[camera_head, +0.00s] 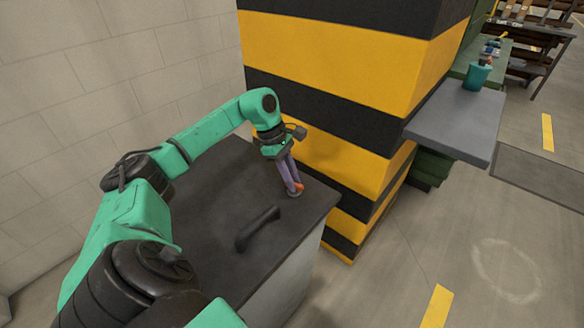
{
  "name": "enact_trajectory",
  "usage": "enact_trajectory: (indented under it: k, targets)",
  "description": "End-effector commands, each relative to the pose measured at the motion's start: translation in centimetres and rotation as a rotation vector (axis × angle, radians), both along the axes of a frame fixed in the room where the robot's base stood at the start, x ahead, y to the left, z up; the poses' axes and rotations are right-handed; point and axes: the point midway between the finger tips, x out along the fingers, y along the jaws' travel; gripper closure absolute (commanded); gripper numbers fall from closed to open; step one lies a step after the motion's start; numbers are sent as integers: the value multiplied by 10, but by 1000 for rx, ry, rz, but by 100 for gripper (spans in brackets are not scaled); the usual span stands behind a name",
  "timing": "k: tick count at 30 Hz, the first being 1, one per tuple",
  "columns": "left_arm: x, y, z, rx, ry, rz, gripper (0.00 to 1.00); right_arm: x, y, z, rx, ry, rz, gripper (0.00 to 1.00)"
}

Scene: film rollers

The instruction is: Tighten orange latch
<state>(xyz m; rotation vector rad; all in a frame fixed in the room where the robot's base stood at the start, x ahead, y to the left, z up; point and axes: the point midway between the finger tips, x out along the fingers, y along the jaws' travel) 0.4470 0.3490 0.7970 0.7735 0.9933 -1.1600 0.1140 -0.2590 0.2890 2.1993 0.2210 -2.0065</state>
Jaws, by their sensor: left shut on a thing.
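The orange latch (299,188) is a small piece near the far right edge of the dark cabinet top (200,240). A small grey round part shows just beneath it. My left gripper (295,187) points down at the latch, its purple-grey fingers closed together on it. The fingers hide part of the latch, so its exact turn cannot be told. My right gripper is out of the picture.
A dark handle (257,229) rises from the cabinet top in front of the latch. A yellow and black striped pillar (340,100) stands close behind. Open floor lies at right.

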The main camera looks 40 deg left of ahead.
Motion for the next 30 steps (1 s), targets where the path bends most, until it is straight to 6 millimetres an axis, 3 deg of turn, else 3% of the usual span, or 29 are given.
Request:
enact_trajectory:
  k: [10,26,27,29,30]
  targets:
    - [2,1,1,1,-4,-151,100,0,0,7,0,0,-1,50]
    - [2,1,0,1,-3,-176,100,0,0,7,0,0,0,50]
    - [2,1,0,1,-3,-176,69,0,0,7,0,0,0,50]
    - [2,1,0,1,-3,-176,50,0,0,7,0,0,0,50]
    - [1,1,0,1,-3,-176,50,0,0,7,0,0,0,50]
